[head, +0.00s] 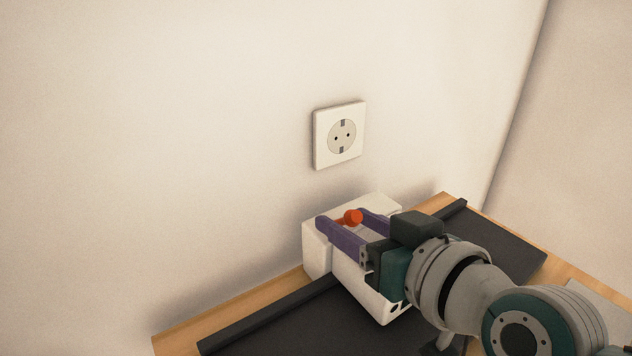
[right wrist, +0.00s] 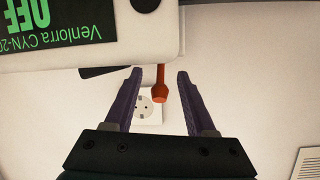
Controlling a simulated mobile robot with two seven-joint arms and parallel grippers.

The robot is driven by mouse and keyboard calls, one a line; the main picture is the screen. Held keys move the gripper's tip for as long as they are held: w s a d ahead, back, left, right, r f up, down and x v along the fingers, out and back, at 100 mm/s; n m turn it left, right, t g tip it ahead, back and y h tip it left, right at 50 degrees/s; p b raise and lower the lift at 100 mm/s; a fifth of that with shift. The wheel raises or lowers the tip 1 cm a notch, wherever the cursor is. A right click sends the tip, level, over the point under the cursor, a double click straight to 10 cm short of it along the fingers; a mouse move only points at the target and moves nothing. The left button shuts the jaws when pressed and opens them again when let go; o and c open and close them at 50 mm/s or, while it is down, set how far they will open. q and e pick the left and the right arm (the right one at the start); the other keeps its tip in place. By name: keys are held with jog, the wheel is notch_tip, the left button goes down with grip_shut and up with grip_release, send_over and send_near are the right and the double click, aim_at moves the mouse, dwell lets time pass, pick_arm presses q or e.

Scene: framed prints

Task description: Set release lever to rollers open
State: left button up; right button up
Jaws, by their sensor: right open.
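The release lever is orange-red with a round knob (head: 352,217) and belongs to a white machine (head: 316,255) against the wall. My right gripper (head: 342,219) has its purple fingers open, one on each side of the lever. In the right wrist view the lever (right wrist: 161,84) hangs between the fingers with a gap on both sides, so neither finger seems to touch it. The machine's casing (right wrist: 60,60) there carries a dark panel with green text reading "OFF" and "Venlorra CYN-20", upside down. My gripper and arm hide much of the machine in the head view. My left gripper is out of view.
A wall socket (head: 340,135) is above the machine; nothing is plugged in. Dark flat trays (head: 290,325) extend from both sides of the machine on a wooden top (head: 185,335). A printed sheet (right wrist: 307,163) shows at the wrist view's lower right corner. The wall stands close behind.

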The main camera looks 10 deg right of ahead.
jog(key=p+v, duration=0.1)
jog(key=v, duration=0.6)
jog(key=shift+s+d+r+p, duration=0.1)
jog(key=shift+s+r+p, duration=0.05)
jog(key=shift+s+p, duration=0.2)
jog(key=shift+s+d+r, duration=0.1)
jog(key=shift+s, duration=0.35)
